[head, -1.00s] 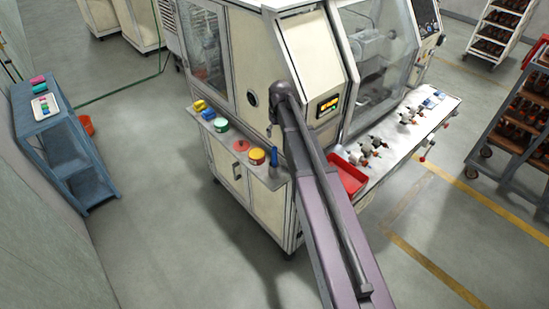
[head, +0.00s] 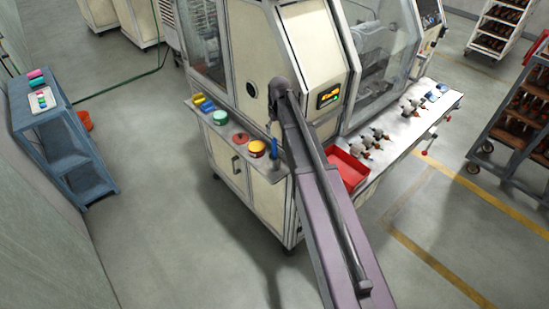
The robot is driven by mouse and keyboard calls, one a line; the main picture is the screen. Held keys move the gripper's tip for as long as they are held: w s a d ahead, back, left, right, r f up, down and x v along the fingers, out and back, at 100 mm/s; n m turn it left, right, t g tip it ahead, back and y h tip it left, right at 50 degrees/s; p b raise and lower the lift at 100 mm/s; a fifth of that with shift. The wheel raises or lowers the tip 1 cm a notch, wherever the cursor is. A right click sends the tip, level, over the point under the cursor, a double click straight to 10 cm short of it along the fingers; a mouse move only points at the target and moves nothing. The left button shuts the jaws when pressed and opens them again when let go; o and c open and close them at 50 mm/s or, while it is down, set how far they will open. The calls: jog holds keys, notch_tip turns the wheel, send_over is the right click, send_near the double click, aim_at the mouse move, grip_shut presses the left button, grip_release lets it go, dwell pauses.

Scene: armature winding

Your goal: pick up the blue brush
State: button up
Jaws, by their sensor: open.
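The blue brush (head: 274,148) stands upright at the right end of the narrow grey shelf (head: 233,128) on the machine's front left. My gripper (head: 270,127) hangs from the end of my arm just above the brush, beside the machine's cream panel. It is small and dark here. It is open, and I see nothing held in it. I cannot tell whether its fingers touch the brush or are around it. My arm link covers the area right of the brush.
A red tray (head: 346,167) is on the workbench right of my arm.

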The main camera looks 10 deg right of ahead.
aim_at(274, 146)
jog(key=shift+w+a+f+b, duration=0.1)
jog(key=shift+w+f+b, duration=0.05)
jog(key=shift+f+b, duration=1.15)
jog(key=shift+w+a+f+b, duration=0.1)
jog(key=shift+w+f+b, duration=0.05)
jog(key=shift+f+b, duration=1.1)
jog(key=shift+f, duration=0.3)
jog(key=shift+w+a+f+b, duration=0.1)
jog(key=shift+w+f+b, duration=0.05)
jog(key=shift+f+b, duration=1.1)
jog(key=shift+w+f+b, duration=0.1)
jog(key=shift+f+b, duration=1.05)
jog(key=shift+b, duration=0.05)
grip_shut()
